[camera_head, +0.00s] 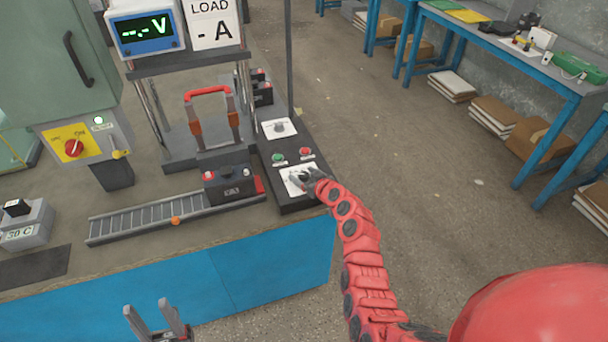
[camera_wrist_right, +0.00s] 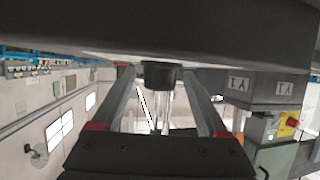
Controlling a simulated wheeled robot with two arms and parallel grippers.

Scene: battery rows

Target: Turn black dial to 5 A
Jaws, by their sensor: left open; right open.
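The black dial (camera_head: 300,179) sits on a white plate (camera_head: 292,188) at the near end of a dark control panel. My right gripper (camera_head: 307,177) is right at it and partly covers it, so its pointer and scale cannot be read. In the right wrist view, a black knob (camera_wrist_right: 160,75) shows between the two spread fingers (camera_wrist_right: 160,92); contact cannot be told. A sign (camera_head: 212,25) reads "LOAD - A", with no number. My left gripper (camera_head: 149,306) is open and empty at the bottom edge, in front of the bench.
A green button (camera_head: 278,157), a red button (camera_head: 305,152) and a grey dial (camera_head: 279,127) sit farther up the panel. A battery (camera_head: 229,184) rests at the right end of the roller track (camera_head: 150,220). A thin pole (camera_head: 290,60) rises behind the panel.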

